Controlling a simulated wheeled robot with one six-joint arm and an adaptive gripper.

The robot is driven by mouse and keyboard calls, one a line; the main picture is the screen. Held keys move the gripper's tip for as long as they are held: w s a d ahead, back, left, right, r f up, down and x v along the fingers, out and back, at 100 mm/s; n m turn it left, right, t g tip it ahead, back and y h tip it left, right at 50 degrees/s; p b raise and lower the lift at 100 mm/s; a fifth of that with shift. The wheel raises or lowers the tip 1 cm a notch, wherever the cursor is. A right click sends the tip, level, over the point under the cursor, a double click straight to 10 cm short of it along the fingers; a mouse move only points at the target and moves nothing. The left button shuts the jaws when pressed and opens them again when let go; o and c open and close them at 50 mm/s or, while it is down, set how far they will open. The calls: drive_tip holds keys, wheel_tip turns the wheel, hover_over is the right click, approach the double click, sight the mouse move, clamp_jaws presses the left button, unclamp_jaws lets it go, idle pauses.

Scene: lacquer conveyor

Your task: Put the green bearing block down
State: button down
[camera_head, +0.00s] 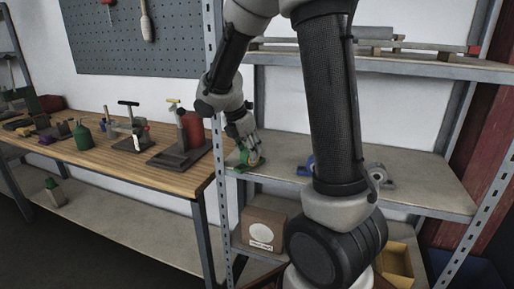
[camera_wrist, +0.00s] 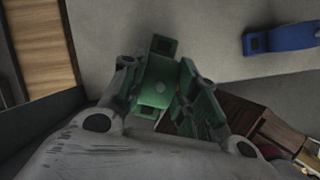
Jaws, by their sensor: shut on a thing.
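The green bearing block (camera_head: 245,166) is at the left end of the middle shelf (camera_head: 420,192), close to the shelf's upright post. My gripper (camera_head: 251,146) reaches down over it and is shut on it. In the wrist view, the green block (camera_wrist: 158,84) sits between the two fingers of my gripper (camera_wrist: 160,92), with the shelf surface beneath it. The block is at or just above the shelf; I cannot tell whether it touches. The fingers hide part of its sides.
A blue bearing block (camera_head: 306,166) lies to the right on the same shelf, and also shows in the wrist view (camera_wrist: 284,38). A grey bearing block (camera_head: 381,175) is farther right. A wooden workbench (camera_head: 95,159) with tools stands left. A cardboard box (camera_head: 262,230) is below.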

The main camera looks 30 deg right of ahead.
sight(261, 157)
drive_tip(key=d, duration=0.1)
drive_tip(key=w+d, duration=0.1)
drive_tip(key=d, duration=0.1)
drive_tip(key=shift+d+f, duration=0.15)
drive_tip(key=shift+f, duration=0.05)
drive_tip(key=shift+f, duration=0.15)
drive_tip(key=c, duration=1.1)
unclamp_jaws()
drive_tip(key=v, duration=1.2)
